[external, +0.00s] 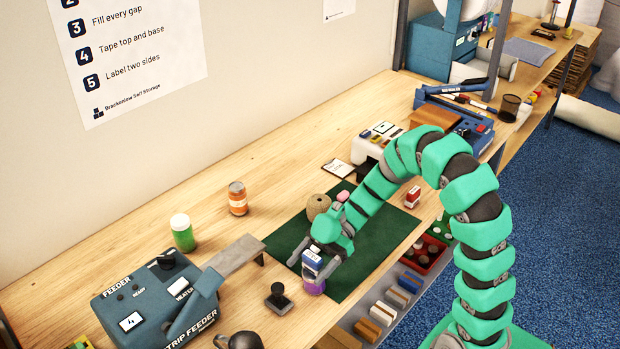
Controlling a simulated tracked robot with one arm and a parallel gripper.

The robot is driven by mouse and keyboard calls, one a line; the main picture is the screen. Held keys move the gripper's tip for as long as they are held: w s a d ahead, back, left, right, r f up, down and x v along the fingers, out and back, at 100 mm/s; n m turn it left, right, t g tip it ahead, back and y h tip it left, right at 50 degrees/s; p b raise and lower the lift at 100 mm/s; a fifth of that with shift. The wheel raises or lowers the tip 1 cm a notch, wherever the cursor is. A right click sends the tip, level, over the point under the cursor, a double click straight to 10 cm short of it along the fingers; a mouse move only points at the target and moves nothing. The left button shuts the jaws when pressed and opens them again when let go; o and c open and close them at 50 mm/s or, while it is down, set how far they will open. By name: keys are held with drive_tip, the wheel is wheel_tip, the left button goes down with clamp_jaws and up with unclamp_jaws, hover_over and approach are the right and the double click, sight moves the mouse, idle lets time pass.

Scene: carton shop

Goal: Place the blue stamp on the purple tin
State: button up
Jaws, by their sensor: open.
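The blue stamp (312,259), with a white band, stands upright directly above the purple tin (313,288) and appears to rest on it. The tin is at the front left edge of the dark green mat (375,246), partly hidden by the stamp and a finger. My gripper (318,268) points down with its fingers open on either side of the stamp. I cannot tell whether a finger touches it.
A black stamp (278,298) stands left of the tin. A twine ball (318,206) sits behind my gripper. An orange jar (237,198), a green jar (182,233) and the strip feeder (150,300) are to the left. A red stamp (412,197) is at right.

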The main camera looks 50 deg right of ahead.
drive_tip(key=shift+d, duration=0.1)
drive_tip(key=p+v, duration=0.1)
drive_tip(key=v, duration=1.1)
drive_tip(key=shift+p, duration=0.35)
